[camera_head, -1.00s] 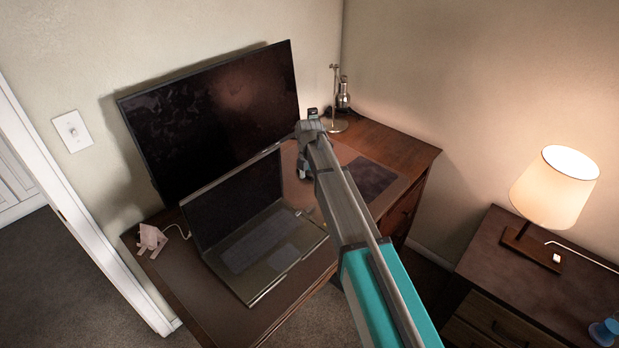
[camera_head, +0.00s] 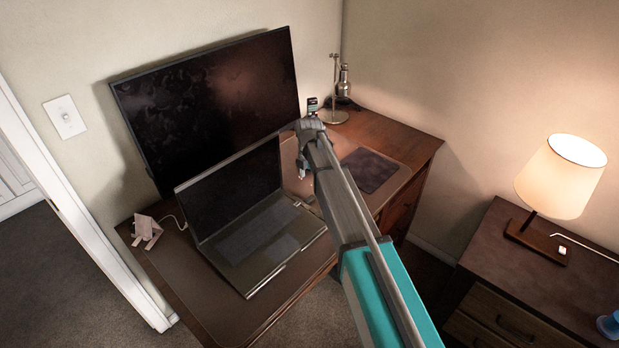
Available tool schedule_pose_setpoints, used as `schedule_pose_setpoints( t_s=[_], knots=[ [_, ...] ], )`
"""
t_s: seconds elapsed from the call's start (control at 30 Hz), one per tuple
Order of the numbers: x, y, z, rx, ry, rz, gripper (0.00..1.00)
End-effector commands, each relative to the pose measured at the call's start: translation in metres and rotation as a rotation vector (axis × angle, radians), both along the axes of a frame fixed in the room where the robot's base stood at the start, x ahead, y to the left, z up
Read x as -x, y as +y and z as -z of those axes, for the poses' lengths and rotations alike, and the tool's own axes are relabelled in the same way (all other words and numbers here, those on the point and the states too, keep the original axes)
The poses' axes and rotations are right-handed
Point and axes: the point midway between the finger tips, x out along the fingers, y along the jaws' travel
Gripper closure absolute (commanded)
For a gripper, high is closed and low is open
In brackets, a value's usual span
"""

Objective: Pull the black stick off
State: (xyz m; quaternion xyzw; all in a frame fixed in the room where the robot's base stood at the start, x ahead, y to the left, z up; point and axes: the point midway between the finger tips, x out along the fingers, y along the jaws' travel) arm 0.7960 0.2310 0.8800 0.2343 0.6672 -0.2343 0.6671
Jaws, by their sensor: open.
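An open laptop (camera_head: 262,243) stands on the desk blotter (camera_head: 190,281), its screen tilted back. Small dark and light details (camera_head: 311,200) show by the laptop's right edge, close to my arm. They are too small for me to tell whether one is the black stick. My gripper (camera_head: 303,172) points down over the blotter, just right of the laptop screen and beyond its right edge. It is open, and I see nothing held in it. My arm hides part of the blotter to its right.
A large monitor (camera_head: 212,108) stands behind the laptop. A metal desk lamp (camera_head: 342,82) stands at the back right and a dark pad (camera_head: 370,170) lies right of my arm. A small pinkish object (camera_head: 146,232) with a cable sits at the left.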

Motion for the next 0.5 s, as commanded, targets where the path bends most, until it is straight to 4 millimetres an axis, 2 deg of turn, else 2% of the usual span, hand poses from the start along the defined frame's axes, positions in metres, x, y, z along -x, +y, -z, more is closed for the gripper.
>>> schedule_pose_setpoints(
  t_s=[0.03,0.5],
  knots=[
    [0.000,0.000,0.008,0.000,0.000,0.000,0.29],
    [0.000,0.000,0.044,0.000,0.000,0.000,0.29]
  ],
)
